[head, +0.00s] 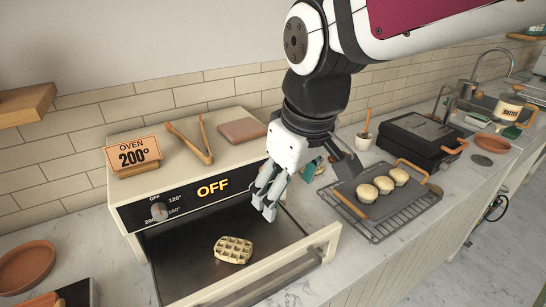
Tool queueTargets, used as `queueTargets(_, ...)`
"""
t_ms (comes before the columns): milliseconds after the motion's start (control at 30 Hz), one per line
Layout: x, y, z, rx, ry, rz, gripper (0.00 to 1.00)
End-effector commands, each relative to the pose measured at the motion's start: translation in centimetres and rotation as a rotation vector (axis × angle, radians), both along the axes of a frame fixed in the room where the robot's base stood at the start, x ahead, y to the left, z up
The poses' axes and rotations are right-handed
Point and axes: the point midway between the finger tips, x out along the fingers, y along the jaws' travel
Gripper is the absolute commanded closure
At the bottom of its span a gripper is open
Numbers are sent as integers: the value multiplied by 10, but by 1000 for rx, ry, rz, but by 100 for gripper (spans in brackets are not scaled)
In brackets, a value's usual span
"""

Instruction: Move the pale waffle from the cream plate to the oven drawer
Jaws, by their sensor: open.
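The pale waffle (233,250) lies flat on the dark floor of the open oven drawer (185,272), near the middle. The drawer is pulled out from the cream oven (120,200), whose display reads OFF. My gripper (264,199) is above the drawer's right side, to the right of and higher than the waffle. Its fingers point down, apart from the waffle, and hold nothing that I can see. I cannot make out a cream plate.
The drawer's front handle (285,281) sticks out over the counter. A tray with several pale buns (367,193) sits to the right on a wire rack.

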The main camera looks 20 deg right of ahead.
Motion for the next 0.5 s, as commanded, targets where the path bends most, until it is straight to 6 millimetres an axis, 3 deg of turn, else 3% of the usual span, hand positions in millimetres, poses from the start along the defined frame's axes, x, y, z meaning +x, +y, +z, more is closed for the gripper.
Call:
queueTargets(200, -53, -28, 18, 62, -118, -252, 26)
queueTargets(333, -72, -35, 20, 88, -161, -345, 26)
queueTargets(500, -82, -39, 20, 103, -182, -397, 26)
